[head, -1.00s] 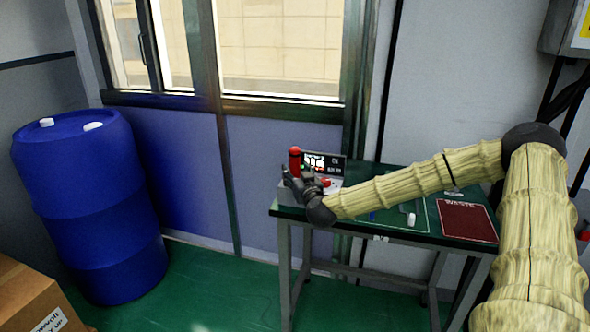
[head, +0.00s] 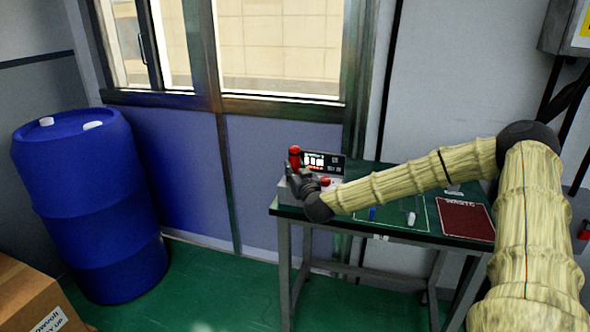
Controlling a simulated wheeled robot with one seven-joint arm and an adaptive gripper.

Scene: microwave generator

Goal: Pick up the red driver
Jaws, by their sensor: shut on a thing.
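The red driver (head: 295,155) stands upright at the left end of the table (head: 388,222), in front of a small device with a lit display. Its red upper part shows above my gripper (head: 294,173); its lower part is hidden by the fingers. My gripper is dark and reaches in from the right, shut on the red driver. I cannot tell whether the driver's lower end touches anything.
The device (head: 325,160) with display and a red part stands right behind my gripper. A blue item (head: 372,213), a white item (head: 411,219) and a dark red mat (head: 465,219) lie to the right. A blue barrel (head: 90,205) and a carton (head: 32,297) stand at left.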

